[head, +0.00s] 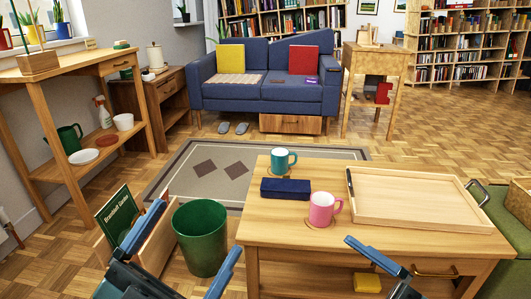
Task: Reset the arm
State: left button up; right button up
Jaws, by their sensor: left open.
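My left gripper (200,227) is at the bottom left of the head view. Its two blue fingers are spread wide, with nothing between them, and it appears in front of a green bin (200,240). My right gripper (376,257) shows only in part at the bottom edge, over the front of the wooden table (275,225). One blue finger shows there, so its opening cannot be made out. No object is seen held by either arm.
The table carries a teal mug (283,160), a dark blue case (285,189), a pink mug (323,209) and a wooden tray (420,198). A yellow block (367,282) lies on its lower shelf. A book box (155,240) stands left of the bin. A green armchair (497,230) borders the right.

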pick_arm(q)
notch_tip(320, 180, down, 4)
jog(key=n+g+y+p, duration=0.2)
jog(key=n+y+p, duration=0.3)
jog(key=p, duration=0.3)
jog(key=s+a+r+n+g+y+p, duration=0.1)
jog(key=a+r+g+y+p, duration=0.1)
jog(key=p, duration=1.5)
jog(key=s+a+r+n+g+y+p, duration=0.1)
jog(key=r+g+p, duration=0.4)
jog(key=p, duration=1.3)
notch_tip(320, 180, up, 3)
jog(key=s+a+y, duration=0.1)
jog(key=a+y, duration=0.1)
jog(key=shift+f+n+g+y, duration=0.2)
jog(key=shift+n+g+y, duration=0.1)
jog(key=shift+n+y, duration=0.1)
pick_arm(e)
jog(key=d+r+m+g+h, duration=0.2)
jog(key=d+r+m+h, duration=0.3)
jog(key=r+m+h, duration=0.6)
jog(key=m+h, duration=0.2)
jog(key=m, duration=0.2)
jog(key=shift+s+r+m, duration=0.3)
jog(key=shift+s+r, duration=0.1)
